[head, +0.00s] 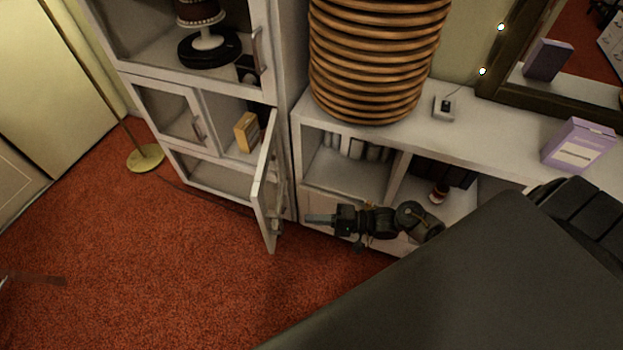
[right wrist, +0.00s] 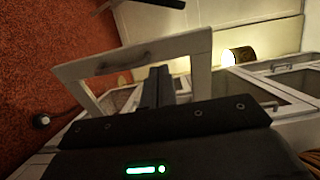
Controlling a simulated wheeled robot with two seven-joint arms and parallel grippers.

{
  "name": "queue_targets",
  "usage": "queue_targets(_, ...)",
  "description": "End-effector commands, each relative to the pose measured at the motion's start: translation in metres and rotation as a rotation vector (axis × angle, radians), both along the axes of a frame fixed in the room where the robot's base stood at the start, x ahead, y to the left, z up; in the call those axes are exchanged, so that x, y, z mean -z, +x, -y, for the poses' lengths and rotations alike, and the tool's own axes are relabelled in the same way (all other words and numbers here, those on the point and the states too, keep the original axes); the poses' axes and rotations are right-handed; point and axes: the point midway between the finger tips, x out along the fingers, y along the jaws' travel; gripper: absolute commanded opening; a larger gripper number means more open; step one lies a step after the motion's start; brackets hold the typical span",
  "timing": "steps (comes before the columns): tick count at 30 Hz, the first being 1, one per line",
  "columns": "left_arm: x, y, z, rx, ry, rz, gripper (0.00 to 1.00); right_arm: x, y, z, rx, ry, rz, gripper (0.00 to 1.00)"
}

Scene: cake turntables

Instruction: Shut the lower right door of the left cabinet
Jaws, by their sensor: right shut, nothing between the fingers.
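The left cabinet (head: 186,172) is white. Its lower right door (head: 266,190), a white frame around a pane, stands swung wide open toward the room. The opening behind it shows a yellow box (head: 246,132) on a shelf. My right gripper (head: 309,219) is shut and empty, to the right of the open door, with its fingers pointing left toward it; a small gap seems to lie between them. In the right wrist view the door frame (right wrist: 132,56) rises beyond the shut fingers (right wrist: 158,84). A dark thin shape at the head view's left edge may be my left gripper (head: 40,280); its jaws are unclear.
The lower left door (head: 168,115) looks closed. A low white shelf unit (head: 470,137) stands right of the cabinet, bearing a large ribbed brown vase (head: 375,60) and a purple box (head: 578,146). A lamp base (head: 145,158) stands left. Red carpet before the cabinet is clear.

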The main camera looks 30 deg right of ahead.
Motion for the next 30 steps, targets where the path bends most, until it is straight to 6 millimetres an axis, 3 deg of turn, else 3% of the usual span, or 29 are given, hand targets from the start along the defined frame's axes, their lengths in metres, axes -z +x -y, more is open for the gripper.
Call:
queue_targets(9,-0.007,-0.004,0.01,-0.003,-0.012,-0.005,0.72,-0.001,0.038,-0.056,0.0,0.001,0.002,0.0)
queue_targets(15,-0.009,-0.005,0.015,-0.004,-0.02,-0.005,0.72,-0.001,0.055,-0.08,0.001,0.0,0.0,0.0)
queue_targets(30,-0.01,-0.005,0.01,-0.003,-0.013,-0.006,0.72,0.001,0.063,-0.092,0.002,-0.003,0.001,0.0)
